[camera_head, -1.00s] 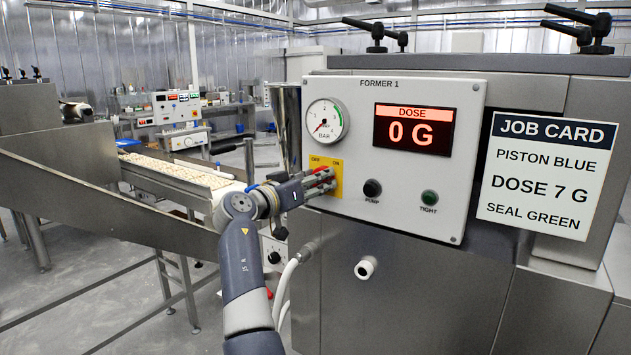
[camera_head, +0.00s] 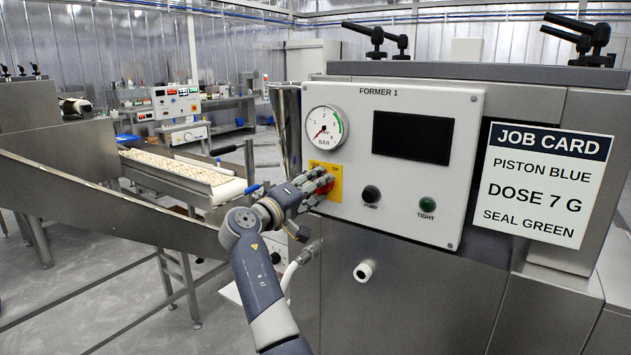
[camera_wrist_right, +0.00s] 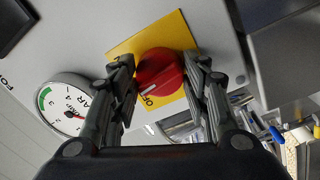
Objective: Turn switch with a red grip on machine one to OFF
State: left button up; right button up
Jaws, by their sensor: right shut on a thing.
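The red-grip switch (camera_wrist_right: 160,75) sits on a yellow plate (camera_head: 334,187) on the grey panel labelled FORMER 1 (camera_head: 460,185). In the right wrist view my right gripper (camera_wrist_right: 165,80) has one finger on each side of the red grip and is shut on it. The white mark on the grip points toward the OFF lettering. In the head view the gripper (camera_head: 322,186) covers most of the switch. The dose display (camera_head: 412,137) on the panel is dark. My left gripper is not in view.
A pressure gauge (camera_head: 327,124) is above the switch, and a black PUMP knob (camera_head: 370,194) and green TIGHT button (camera_head: 427,203) are to its right. A job card (camera_head: 545,185) is further right. A conveyor with pasta (camera_head: 180,168) runs at the left.

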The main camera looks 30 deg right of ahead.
jog(key=shift+r+n+t+p, duration=0.15)
jog(key=shift+n+t+p, duration=0.15)
jog(key=shift+n+p, duration=3.05)
jog(key=shift+n+b, duration=0.55)
jog(key=shift+n, duration=0.2)
jog(key=o, duration=1.1)
jog(key=shift+d, duration=0.1)
jog(key=shift+c, duration=0.2)
